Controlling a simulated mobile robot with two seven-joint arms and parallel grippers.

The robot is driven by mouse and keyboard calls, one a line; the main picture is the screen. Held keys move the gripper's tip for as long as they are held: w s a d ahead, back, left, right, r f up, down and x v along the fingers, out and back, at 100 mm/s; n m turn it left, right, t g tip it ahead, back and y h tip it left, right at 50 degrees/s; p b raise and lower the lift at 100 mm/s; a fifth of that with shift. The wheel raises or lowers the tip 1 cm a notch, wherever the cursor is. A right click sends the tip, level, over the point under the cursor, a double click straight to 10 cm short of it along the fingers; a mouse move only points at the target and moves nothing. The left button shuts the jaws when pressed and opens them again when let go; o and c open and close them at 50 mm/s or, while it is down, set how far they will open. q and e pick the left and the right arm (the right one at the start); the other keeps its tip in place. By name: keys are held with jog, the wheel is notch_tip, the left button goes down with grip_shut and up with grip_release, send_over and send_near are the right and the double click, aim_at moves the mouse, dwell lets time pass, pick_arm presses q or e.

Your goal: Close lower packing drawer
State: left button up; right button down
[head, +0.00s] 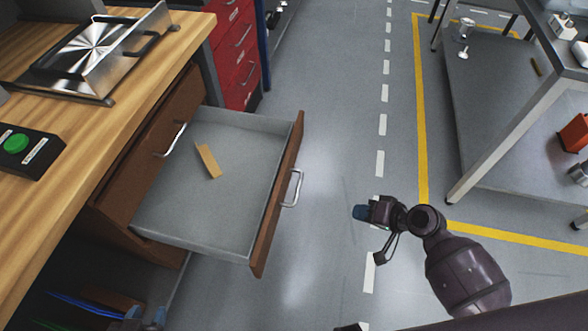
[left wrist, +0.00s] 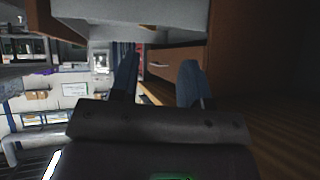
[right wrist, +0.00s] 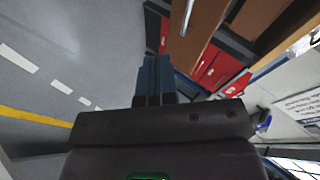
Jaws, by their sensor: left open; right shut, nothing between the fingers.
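The lower packing drawer (head: 215,215) is pulled out of the brown wooden cabinet in the head view. It has a grey inside, a brown front (head: 278,205) and a metal bar handle (head: 292,188). A small tan block (head: 208,161) lies in it. My right gripper (head: 360,212) is shut and empty, to the right of the drawer front and apart from it. The right wrist view shows its closed fingers (right wrist: 153,78) near a brown front with a handle (right wrist: 188,16). My left gripper (head: 146,318) is at the bottom edge, partly cut off; its open fingers (left wrist: 158,80) show empty in the left wrist view.
An upper drawer with a handle (head: 172,140) is shut above it. The wooden worktop (head: 150,75) carries a metal device and a green button box (head: 25,150). A red tool cabinet (head: 236,50) stands behind. The floor right of the drawer is clear up to a grey table (head: 490,120).

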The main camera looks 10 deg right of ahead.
jog(key=w+a+y+b, duration=0.1)
jog(key=w+y+b, duration=0.1)
jog(key=w, duration=0.3)
jog(key=m+g+y+b, duration=0.1)
jog(key=g+y, duration=0.1)
jog(key=y, duration=0.1)
send_near(286, 172)
jog(key=b+x, duration=0.1)
jog(key=x, duration=0.4)
jog(key=shift+a+f+b, duration=0.3)
jog(key=shift+a, duration=0.05)
jog(key=shift+w+a, duration=0.25)
jog(key=shift+a, duration=0.35)
pick_arm(q)
jog(key=f, duration=0.3)
jog(key=shift+w+d+m, duration=0.2)
jog(key=shift+d+m, duration=0.15)
jog(key=shift+m, duration=0.05)
jog(key=shift+s+f, duration=0.15)
jog(key=shift+f, duration=0.05)
pick_arm(e)
jog(key=shift+a, duration=0.1)
